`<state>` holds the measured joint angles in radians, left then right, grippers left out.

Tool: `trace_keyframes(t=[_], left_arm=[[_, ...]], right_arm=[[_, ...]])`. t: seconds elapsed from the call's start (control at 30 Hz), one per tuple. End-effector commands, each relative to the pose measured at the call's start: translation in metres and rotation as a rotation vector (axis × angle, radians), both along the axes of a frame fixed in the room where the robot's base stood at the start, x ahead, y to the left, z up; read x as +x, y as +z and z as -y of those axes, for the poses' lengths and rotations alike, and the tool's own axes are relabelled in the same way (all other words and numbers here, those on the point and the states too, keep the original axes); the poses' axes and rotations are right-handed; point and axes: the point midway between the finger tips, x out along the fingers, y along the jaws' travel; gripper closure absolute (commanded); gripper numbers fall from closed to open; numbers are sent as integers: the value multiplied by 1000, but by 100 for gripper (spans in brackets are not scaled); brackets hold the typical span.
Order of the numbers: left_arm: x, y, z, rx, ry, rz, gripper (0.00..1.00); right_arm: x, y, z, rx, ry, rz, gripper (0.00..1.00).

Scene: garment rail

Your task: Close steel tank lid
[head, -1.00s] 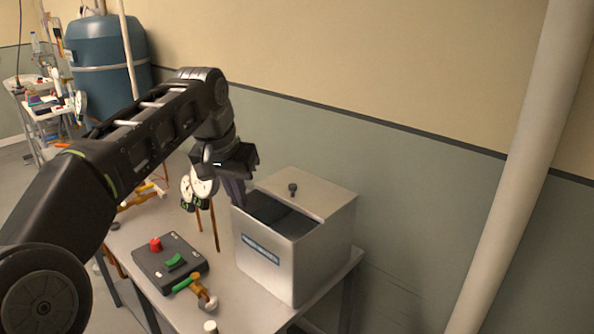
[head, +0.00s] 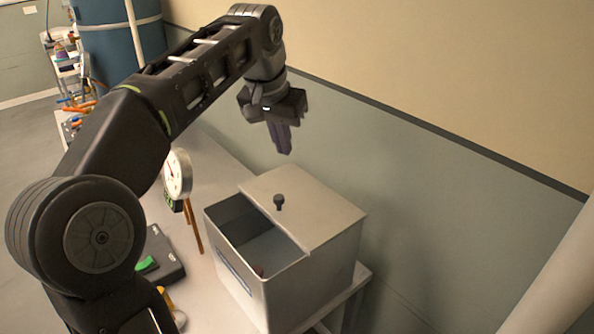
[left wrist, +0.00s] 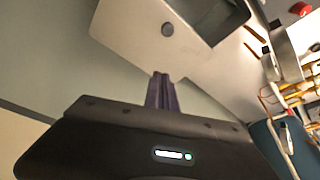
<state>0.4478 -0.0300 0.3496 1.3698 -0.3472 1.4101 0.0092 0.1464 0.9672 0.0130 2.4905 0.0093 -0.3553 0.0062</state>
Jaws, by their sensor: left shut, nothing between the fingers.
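The steel tank (head: 287,292) stands on the table in the head view. Its flat lid (head: 308,208), with a small dark knob (head: 279,201), covers the right, rear part of the top; the left, front part is open and shows the inside. My left gripper (head: 285,150) is shut and empty, pointing down in the air above and behind the lid, apart from it. In the left wrist view, the shut fingers (left wrist: 162,92) show below the lid (left wrist: 140,42) and its knob (left wrist: 167,29). My right gripper is not in view.
A gauge (head: 177,174) stands left of the tank on the table (head: 215,150). A control box (head: 160,256) with a green button is partly hidden by my left arm. A wall runs close behind the table, and a pale pipe (head: 560,280) stands at the right.

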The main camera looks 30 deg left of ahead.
Motion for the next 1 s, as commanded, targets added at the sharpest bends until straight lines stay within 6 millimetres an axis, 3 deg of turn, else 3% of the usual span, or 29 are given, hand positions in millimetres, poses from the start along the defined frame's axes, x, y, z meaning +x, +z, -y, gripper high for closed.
trace_keyframes(t=[0.47, 0.67, 1.0], left_arm=[[2, -8, 0, 0, 0, -2, 100], [9, -30, -2, -1, 0, -3, 100], [31, -92, -6, -1, 0, -6, 100]], right_arm=[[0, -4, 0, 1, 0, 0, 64], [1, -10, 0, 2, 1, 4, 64], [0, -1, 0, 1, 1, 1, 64]])
